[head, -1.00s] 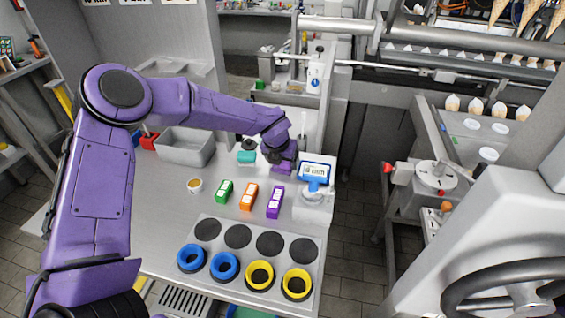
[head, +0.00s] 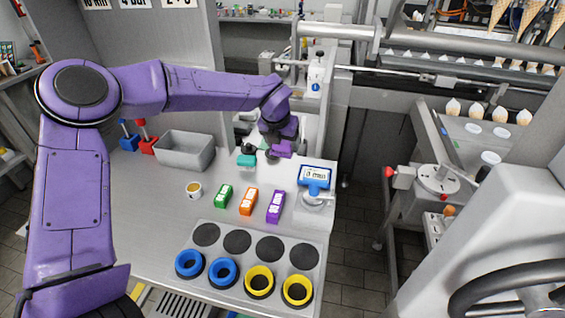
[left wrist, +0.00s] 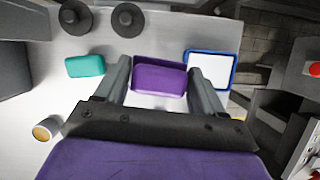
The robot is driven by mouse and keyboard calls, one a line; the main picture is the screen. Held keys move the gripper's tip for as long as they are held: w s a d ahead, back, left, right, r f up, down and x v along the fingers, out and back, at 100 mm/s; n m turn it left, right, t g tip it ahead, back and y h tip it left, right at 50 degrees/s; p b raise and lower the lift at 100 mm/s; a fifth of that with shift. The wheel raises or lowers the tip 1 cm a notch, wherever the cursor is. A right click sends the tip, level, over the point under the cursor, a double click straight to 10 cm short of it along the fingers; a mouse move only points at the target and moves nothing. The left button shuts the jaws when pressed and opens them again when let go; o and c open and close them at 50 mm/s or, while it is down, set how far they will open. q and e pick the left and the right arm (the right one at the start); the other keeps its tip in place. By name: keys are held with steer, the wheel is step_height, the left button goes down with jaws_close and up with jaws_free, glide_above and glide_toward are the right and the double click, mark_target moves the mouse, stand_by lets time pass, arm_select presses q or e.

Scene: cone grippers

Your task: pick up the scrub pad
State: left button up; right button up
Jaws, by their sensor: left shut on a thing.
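The scrub pad, a purple block (left wrist: 158,80), is between the two grey fingers of my left gripper (left wrist: 160,68) in the left wrist view. The gripper is shut on it. In the head view the purple pad (head: 282,149) shows at the tip of my left gripper (head: 275,145), near the back right of the counter, and it looks held above the surface. A teal block (head: 246,160) lies on the counter just left of it and also shows in the left wrist view (left wrist: 86,65). My right gripper is not in view.
A blue-framed timer sign (head: 315,177) stands to the right. Green (head: 223,196), orange (head: 248,201) and purple (head: 275,206) boxes stand in front, with a small cup (head: 194,190) to their left. A grey bin (head: 185,150) is behind. A holder plate (head: 232,268) has blue and yellow rings.

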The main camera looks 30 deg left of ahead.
arm_select(q)
step_height(320, 180, up, 20)
steer(key=shift+f+b, duration=0.2)
steer(key=shift+b, duration=0.2)
